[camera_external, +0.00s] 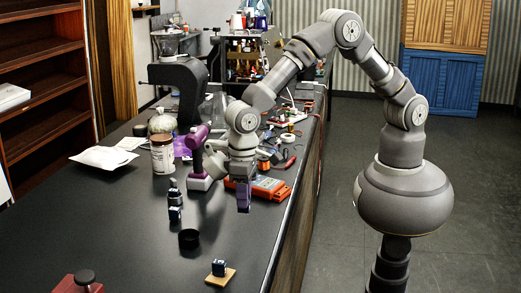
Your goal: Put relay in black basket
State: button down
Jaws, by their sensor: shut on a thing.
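My gripper (243,197) points down over the right part of the dark bench, near its right edge. It is shut on a small dark blue-purple thing; its shape blends with the fingers, and I cannot tell for sure that it is the relay. A small round black container (188,239), which looks like the black basket, stands on the bench to the lower left of my gripper, apart from it. Its inside looks dark and I cannot make out any contents.
A small dark block on a yellow base (219,273) lies nearer the front. Dark upright parts (175,206) stand behind the container. A purple tool (197,160), a brown jar (162,155) and an orange case (269,188) are farther back. The left front bench is mostly clear.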

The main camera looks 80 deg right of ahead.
jog(key=w+a+r+p, duration=0.2)
jog(key=w+a, duration=0.1)
jog(key=w, duration=0.4)
jog(key=w+a+r+p, duration=0.2)
jog(key=w+a, duration=0.1)
jog(key=w, duration=0.3)
jog(key=f+b, duration=0.2)
jog(key=f, duration=0.1)
jog(key=f+b, duration=0.3)
jog(key=f, duration=0.1)
jog(key=f+b, duration=0.2)
jog(key=f, duration=0.2)
jog(key=shift+w+b, duration=0.3)
jog(key=c, duration=0.9)
grip_release()
notch_tip(320, 180, up, 7)
jog(key=p, duration=0.5)
